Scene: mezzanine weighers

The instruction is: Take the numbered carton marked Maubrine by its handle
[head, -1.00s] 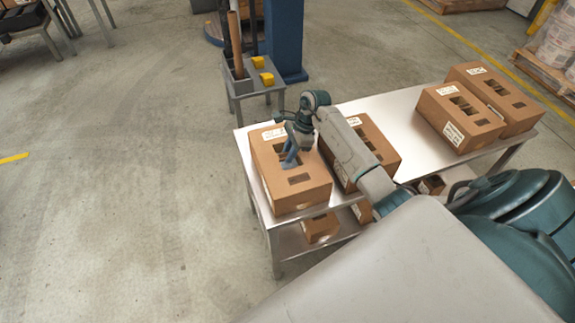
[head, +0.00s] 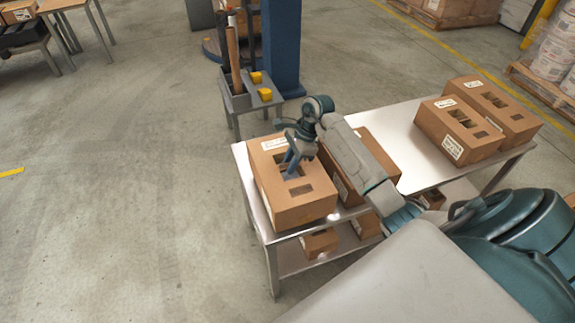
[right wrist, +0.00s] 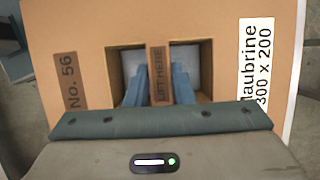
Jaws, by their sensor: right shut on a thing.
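The brown carton marked Maubrine (head: 290,205) is at the left end of the metal table. In the right wrist view its white label (right wrist: 262,75) reads "Maubrine 300 x 200" and a brown tag reads "No. 56". Its handle (right wrist: 159,62) is a strip marked "LIFT HERE" between two openings. My right gripper (head: 291,172) reaches down into the carton's top. In the right wrist view its blue fingers (right wrist: 159,88) are in the openings, one on each side of the strip, shut on it. I cannot tell whether the carton's underside touches the table. My left gripper is not in view.
Another carton (head: 380,150) stands close on the right, partly behind my right arm. Two cartons (head: 455,145) stand at the table's (head: 410,165) far right. Smaller cartons (head: 318,243) are on the lower shelf. A small grey stand (head: 252,102) is behind. The floor at left is clear.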

